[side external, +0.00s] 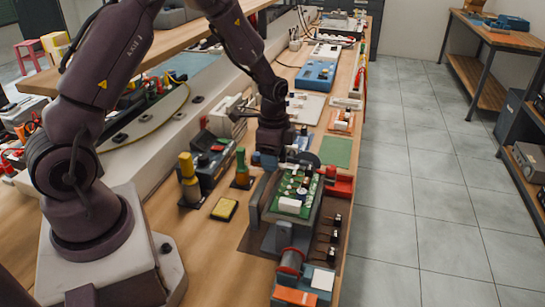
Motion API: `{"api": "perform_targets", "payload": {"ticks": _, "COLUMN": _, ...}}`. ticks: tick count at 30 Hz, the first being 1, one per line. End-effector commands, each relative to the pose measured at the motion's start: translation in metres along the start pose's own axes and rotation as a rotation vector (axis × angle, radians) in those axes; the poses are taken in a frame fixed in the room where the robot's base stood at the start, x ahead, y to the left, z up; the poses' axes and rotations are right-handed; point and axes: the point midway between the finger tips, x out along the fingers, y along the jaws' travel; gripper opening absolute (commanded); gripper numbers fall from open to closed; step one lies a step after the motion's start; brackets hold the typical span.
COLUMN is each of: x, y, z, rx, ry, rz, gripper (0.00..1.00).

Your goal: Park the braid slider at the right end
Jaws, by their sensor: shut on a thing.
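My gripper (282,164) points down at the far end of a fixture (252,208) that carries a green circuit board (297,189). It is shut on a small part there, which I take to be the braid slider. The fingers and most of that part are hidden by the gripper body or too small to make out. The slider's exact position along its travel cannot be told. A red block (340,187) sits just right of the board.
A green-topped bottle (241,166), a yellow-topped bottle (188,178) and a yellow sponge-like pad (224,208) stand left of the fixture. Several black knobs (333,236) line its right side. A red spool (290,262) is in front. A green mat (335,151) lies behind.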

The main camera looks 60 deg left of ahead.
Motion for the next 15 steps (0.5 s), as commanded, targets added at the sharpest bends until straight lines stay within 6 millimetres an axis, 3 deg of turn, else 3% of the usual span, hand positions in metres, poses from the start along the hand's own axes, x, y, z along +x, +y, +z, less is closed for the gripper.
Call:
{"api": "perform_targets", "payload": {"ticks": 9, "x": 0.000, "y": -0.069, "z": -0.001, "rx": -0.003, "ry": 0.003, "rz": -0.004, "gripper": 0.04}}
{"api": "perform_targets", "payload": {"ticks": 15, "x": 0.000, "y": -0.100, "z": -0.001, "rx": 0.000, "ry": 0.003, "rz": -0.003, "gripper": 0.04}}
